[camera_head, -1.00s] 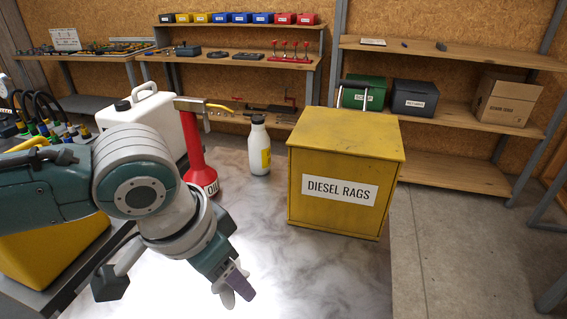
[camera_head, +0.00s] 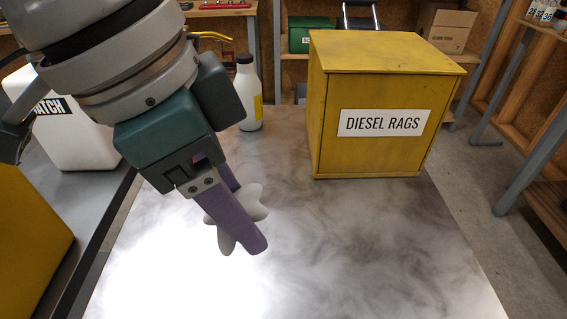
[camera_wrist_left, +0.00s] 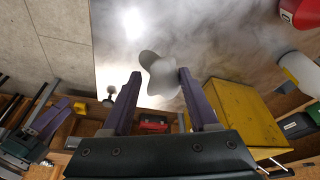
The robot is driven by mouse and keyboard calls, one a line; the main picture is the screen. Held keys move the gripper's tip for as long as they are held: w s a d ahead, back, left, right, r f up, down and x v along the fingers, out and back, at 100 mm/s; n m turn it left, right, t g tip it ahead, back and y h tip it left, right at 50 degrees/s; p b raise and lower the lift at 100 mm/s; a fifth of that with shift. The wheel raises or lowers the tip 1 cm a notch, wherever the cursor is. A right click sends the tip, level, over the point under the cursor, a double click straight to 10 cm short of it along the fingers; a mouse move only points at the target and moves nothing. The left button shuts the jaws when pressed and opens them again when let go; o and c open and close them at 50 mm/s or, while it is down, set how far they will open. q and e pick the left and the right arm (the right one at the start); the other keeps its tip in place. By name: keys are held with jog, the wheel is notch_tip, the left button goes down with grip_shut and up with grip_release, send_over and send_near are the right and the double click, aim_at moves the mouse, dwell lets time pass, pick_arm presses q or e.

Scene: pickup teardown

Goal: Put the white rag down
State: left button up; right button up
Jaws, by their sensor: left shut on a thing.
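The white rag (camera_head: 258,203) is a small, pale, lumpy piece between the purple fingers of my left gripper (camera_head: 248,215). My left gripper is shut on it, with parts of the rag sticking out on both sides. The fingers point down over the smoky grey-and-white tabletop (camera_head: 330,250), in front and to the left of the yellow box. I cannot tell whether the rag touches the tabletop. In the left wrist view the rag (camera_wrist_left: 160,72) sits between the two fingertips.
A yellow box labelled DIESEL RAGS (camera_head: 380,72) stands at the back of the tabletop, its lid closed. A white bottle (camera_head: 250,100) stands left of it. A white container (camera_head: 62,130) is at the far left. The front and right of the tabletop are bare.

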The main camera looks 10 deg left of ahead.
pick_arm(q)
notch_tip(320, 180, down, 8)
jog(key=shift+f+b, duration=0.1)
jog(key=shift+b, duration=0.45)
jog(key=shift+f+b, duration=0.4)
jog(key=shift+f, duration=2.05)
jog(key=shift+f, duration=0.1)
jog(key=o, duration=1.2)
jog(key=p+v, duration=0.2)
jog(key=v, duration=1)
jog(key=s+d+n+t+h, duration=0.1)
jog(key=s+d+t+h, duration=0.1)
jog(key=d, duration=0.4)
jog(key=s+a+f+n+y, duration=0.4)
jog(key=s+a+n, duration=0.3)
jog(key=a, duration=0.5)
jog(key=shift+s+f, duration=0.3)
jog(key=shift+s, duration=0.15)
